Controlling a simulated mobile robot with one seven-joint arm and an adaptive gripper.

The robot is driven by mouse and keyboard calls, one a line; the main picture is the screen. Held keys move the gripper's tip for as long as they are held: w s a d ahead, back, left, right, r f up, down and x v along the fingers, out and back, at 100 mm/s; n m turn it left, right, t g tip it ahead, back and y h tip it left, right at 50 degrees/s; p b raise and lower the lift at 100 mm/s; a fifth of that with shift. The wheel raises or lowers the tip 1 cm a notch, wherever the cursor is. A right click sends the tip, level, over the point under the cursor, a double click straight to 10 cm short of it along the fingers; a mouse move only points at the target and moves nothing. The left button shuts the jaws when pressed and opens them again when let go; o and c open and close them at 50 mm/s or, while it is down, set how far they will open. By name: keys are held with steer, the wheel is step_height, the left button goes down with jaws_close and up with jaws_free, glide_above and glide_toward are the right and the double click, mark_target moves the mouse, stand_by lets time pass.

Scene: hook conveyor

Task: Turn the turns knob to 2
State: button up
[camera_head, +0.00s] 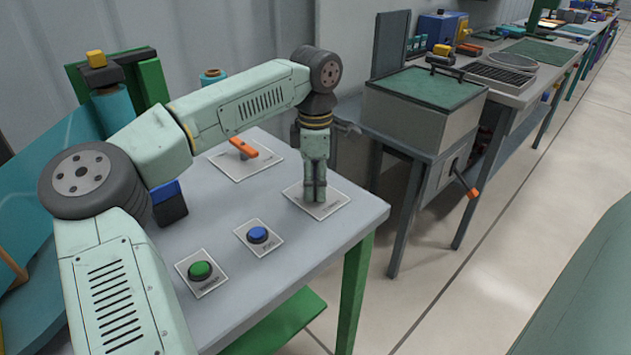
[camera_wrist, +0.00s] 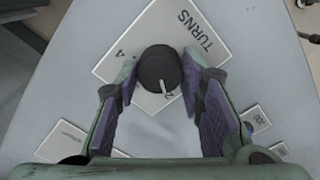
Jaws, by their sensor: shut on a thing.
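The turns knob (camera_wrist: 159,70) is a round black dial with a white pointer line, on a white plate (camera_wrist: 190,22) marked TURNS. In the wrist view a 4 shows at the plate's left, and a mark that looks like a 2 is partly covered near the pointer's tip. The pointer faces the bottom of the picture, slightly right. My gripper (camera_wrist: 160,84) is shut on the knob, one purple-padded finger on each side. In the head view my gripper (camera_head: 315,196) points straight down onto the plate (camera_head: 334,207) and hides the knob.
On the same grey table (camera_head: 330,255) are a green button (camera_head: 200,270), a blue button (camera_head: 258,235) and an orange lever (camera_head: 243,147). The table's right edge is close to the plate. A grey box with a green top (camera_head: 425,88) stands beyond, across a gap.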

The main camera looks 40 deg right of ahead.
mark_target(315, 186)
steer(key=shift+w, duration=0.1)
stand_by(0.3)
steer(key=o, duration=1.2)
steer(key=shift+c, duration=0.2)
step_height(315, 186, up, 12)
